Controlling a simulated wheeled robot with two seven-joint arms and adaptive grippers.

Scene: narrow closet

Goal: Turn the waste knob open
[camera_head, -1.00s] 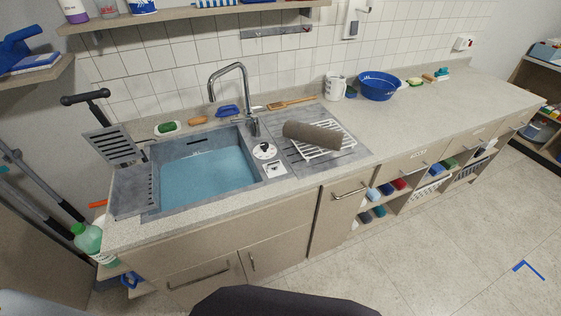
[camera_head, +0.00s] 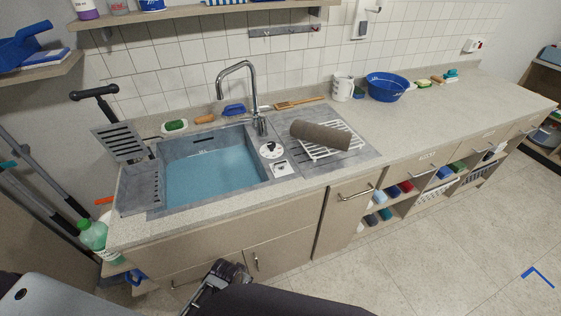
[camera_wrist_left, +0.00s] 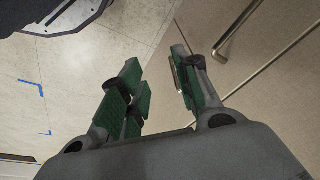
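The sink (camera_head: 208,172) is grey and holds blue water. On its right rim a round white dial (camera_head: 271,150) has dark marks. Just in front of it is a white square plate (camera_head: 281,168) with a small control on it. I cannot tell from the markings which one is the waste knob. My left gripper (camera_wrist_left: 153,68) is open and empty in the left wrist view, with green-padded fingers apart, near the cabinet front and above the floor. It is well below the sink controls and touches neither. My right gripper is not in view.
A chrome tap (camera_head: 252,95) stands behind the controls. A brown roll (camera_head: 320,135) lies on a white rack (camera_head: 332,150) to their right. A grey slotted panel (camera_head: 121,143) stands at the sink's left. Cabinet handles (camera_head: 356,193) stick out in front.

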